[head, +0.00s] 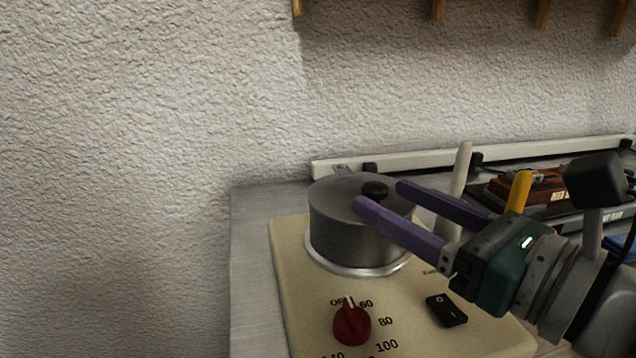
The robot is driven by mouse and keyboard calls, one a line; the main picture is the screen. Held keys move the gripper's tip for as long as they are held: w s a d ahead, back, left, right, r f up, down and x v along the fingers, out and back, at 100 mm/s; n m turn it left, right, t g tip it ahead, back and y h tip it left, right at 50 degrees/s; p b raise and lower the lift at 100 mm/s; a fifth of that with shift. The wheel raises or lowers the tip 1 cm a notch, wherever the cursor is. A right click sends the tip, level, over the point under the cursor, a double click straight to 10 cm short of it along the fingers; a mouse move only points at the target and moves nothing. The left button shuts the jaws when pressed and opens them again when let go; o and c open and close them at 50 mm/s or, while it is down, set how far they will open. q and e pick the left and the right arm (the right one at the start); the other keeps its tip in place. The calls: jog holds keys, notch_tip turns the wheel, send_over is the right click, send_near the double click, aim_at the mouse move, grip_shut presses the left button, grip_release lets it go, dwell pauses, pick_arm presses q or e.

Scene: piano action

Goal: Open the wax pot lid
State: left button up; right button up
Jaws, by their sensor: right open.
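The wax pot (350,236) is a dark grey metal pot set in a cream heater base (300,300). Its flat lid (338,190) is on, with a round black knob (375,190) near the lid's right side. My right gripper (379,195) reaches in from the right with two purple fingers. The fingers are apart, and their tips are beside the knob in the picture, one in front and one behind. I cannot tell whether they touch it. My left gripper is not in view.
A red dial (351,325) and a black switch (446,310) are on the heater's front. A pale upright rod (460,180) and a yellow handle (520,190) stand behind my right gripper. A textured wall (150,150) is behind and left.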

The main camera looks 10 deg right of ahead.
aim_at(375, 184)
jog(key=shift+x, duration=1.75)
grip_shut()
